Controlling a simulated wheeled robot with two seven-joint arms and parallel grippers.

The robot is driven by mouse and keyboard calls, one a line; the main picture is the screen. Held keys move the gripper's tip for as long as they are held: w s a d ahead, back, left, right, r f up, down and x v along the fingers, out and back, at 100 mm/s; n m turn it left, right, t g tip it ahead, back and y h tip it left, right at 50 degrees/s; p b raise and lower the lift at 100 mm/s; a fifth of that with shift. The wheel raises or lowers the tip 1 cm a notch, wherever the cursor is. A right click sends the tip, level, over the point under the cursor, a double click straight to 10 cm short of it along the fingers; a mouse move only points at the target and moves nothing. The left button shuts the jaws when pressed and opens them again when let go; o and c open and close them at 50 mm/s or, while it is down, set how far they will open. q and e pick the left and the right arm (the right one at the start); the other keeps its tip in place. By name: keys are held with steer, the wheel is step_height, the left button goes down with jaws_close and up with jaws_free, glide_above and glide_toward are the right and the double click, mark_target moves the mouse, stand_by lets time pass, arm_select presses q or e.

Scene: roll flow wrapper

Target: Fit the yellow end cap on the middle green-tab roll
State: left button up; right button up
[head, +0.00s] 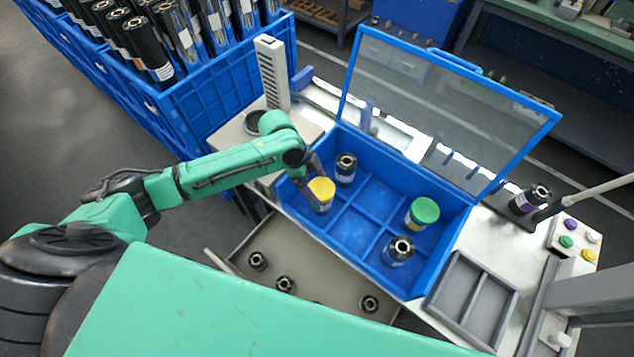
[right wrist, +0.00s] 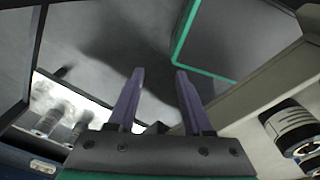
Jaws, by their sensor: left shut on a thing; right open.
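The yellow end cap (head: 321,187) is at the left end of the open blue box (head: 372,250). It tops a short, pale-sided cylinder, whose lower part is partly hidden. My left gripper (head: 314,178) is shut at the cap's left edge. A dark roll (head: 346,168) stands behind it, and another (head: 398,250) stands near the front right of the box. A green-topped cylinder (head: 424,211) stands at the right. I cannot make out which roll has a green tab. My right gripper (right wrist: 158,100) is open and empty in the right wrist view.
The box's clear lid (head: 450,110) stands raised behind it. An open drawer (head: 320,288) below holds several dark rolls. A divided grey tray (head: 470,300) lies to the right. Blue crates (head: 230,90) of rolls stand at the left. A button panel (head: 575,240) is at the right.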

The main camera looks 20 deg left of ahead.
arm_select(q)
steer(key=shift+f, duration=0.35)
steer(key=o, duration=1.1)
steer(key=shift+s, duration=0.1)
steer(key=p+v, duration=1)
steer(key=v, duration=0.1)
